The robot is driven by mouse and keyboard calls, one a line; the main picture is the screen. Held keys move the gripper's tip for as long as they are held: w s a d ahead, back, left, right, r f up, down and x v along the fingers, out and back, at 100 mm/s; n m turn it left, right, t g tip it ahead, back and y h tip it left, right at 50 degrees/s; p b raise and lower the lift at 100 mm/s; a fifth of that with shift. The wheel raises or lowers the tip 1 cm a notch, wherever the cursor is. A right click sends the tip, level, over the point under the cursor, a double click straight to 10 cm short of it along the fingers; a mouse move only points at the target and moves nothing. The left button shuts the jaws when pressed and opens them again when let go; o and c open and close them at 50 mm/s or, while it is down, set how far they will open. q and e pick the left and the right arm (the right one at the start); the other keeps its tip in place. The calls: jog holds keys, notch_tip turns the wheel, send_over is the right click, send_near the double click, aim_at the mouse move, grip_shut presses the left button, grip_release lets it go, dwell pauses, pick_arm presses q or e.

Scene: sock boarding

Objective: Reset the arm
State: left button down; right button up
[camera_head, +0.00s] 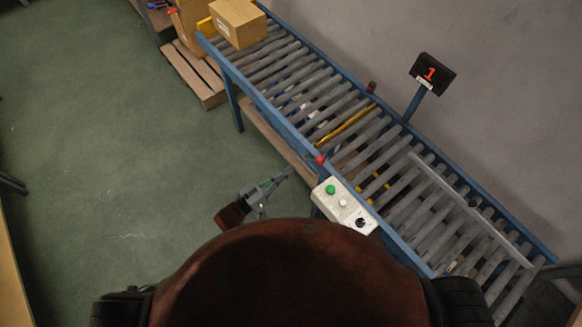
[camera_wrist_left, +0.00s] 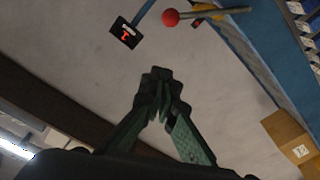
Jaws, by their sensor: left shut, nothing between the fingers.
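My left gripper (camera_head: 287,173) shows in the head view just left of the conveyor's control box, pointing up and right toward the conveyor. In the left wrist view its fingers (camera_wrist_left: 160,78) meet at the tips with nothing between them. My right gripper is in neither view. My own dark red body fills the bottom middle of the head view and hides the floor there.
A roller conveyor (camera_head: 312,143) with blue rails runs diagonally past my gripper. Its control box (camera_head: 343,206) has buttons. A cardboard box (camera_head: 238,22) sits at the far end near a pallet (camera_head: 194,74). A sign (camera_head: 431,74) reads 1.

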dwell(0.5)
pick_arm(q)
jog(key=w+a+f+n+y, duration=0.1)
jog(key=a+f+y, duration=0.3)
jog(key=a+f, duration=0.45)
jog(key=w+a+f+n+y, duration=0.1)
jog(key=a+f+y, duration=0.3)
jog(key=f, duration=0.8)
jog(key=s+a+f+g+y, duration=0.25)
jog(key=s+a+f, duration=0.55)
jog(key=a+f, duration=0.4)
jog(key=s+a+f+g+y, duration=0.1)
jog(key=s+f, duration=0.5)
jog(key=s, duration=0.7)
jog(key=s+a+f+n+g+y, duration=0.1)
jog(key=s+a+f+g, duration=0.3)
jog(key=s, duration=0.9)
jog(key=s+a+f+g+y, duration=0.2)
jog(key=s+a+f, duration=0.3)
jog(key=s+f, duration=0.5)
jog(key=s+g, duration=0.1)
jog(key=s, duration=0.2)
jog(key=shift+s+a+f+n+y, duration=0.15)
jog(key=shift+s+n+y, duration=0.2)
jog(key=shift+s+n, duration=0.05)
